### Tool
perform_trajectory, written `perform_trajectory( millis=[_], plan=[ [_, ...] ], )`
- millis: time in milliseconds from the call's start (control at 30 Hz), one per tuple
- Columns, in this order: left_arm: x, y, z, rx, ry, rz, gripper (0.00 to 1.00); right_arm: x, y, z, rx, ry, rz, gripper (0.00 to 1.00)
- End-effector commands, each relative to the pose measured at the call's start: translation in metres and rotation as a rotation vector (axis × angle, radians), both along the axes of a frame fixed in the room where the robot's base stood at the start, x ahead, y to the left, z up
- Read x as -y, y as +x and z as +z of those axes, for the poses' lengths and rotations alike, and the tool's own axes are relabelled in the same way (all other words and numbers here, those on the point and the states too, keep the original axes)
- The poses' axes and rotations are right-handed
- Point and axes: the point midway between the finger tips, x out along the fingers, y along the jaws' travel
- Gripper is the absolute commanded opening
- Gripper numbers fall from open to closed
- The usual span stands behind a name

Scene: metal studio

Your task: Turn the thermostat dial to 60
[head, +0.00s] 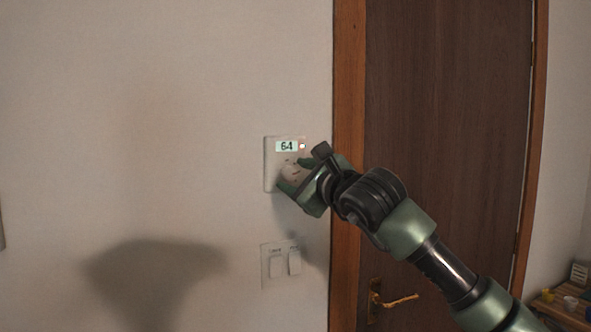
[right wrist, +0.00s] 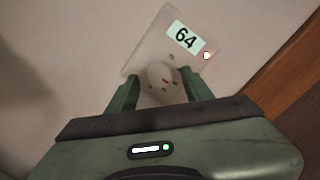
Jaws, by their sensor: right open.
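The thermostat (head: 270,165) is a pale plate on the wall, left of the door frame. Its display (head: 287,146) reads 64, with a small lit red light beside it. The round whitish dial (right wrist: 160,74) has a small red mark and sits below the display. In the head view my gripper partly covers the dial. My right gripper (right wrist: 157,82) is open, with one green finger on each side of the dial; I cannot tell whether either finger touches it. In the head view my right gripper (head: 292,175) reaches the plate from the lower right. My left gripper is not in view.
A double light switch (head: 280,264) is on the wall below the thermostat. A brown door (head: 445,120) with a wooden frame (head: 348,120) and a brass handle (head: 395,302) stands to the right. A low shelf with small items (head: 565,303) is at the far right.

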Motion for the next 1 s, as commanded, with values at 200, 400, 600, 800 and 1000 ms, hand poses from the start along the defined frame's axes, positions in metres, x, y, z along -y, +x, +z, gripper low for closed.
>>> perform_trajectory(
  millis=[200,400,600,800,1000],
  plan=[
    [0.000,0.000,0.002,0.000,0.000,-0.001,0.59,-0.002,0.004,-0.001,0.000,0.000,0.000,0.51],
    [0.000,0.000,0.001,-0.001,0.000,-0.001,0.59,-0.002,0.004,-0.001,0.000,0.000,0.000,0.26],
    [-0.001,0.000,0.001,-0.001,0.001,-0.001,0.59,-0.002,0.004,-0.001,0.000,0.000,0.000,0.00],
    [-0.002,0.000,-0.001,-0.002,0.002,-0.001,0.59,-0.002,0.003,-0.001,0.010,-0.023,0.001,0.00],
    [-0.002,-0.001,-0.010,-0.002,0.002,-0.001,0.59,-0.002,0.003,-0.001,0.047,-0.110,0.002,0.00]
  ],
)
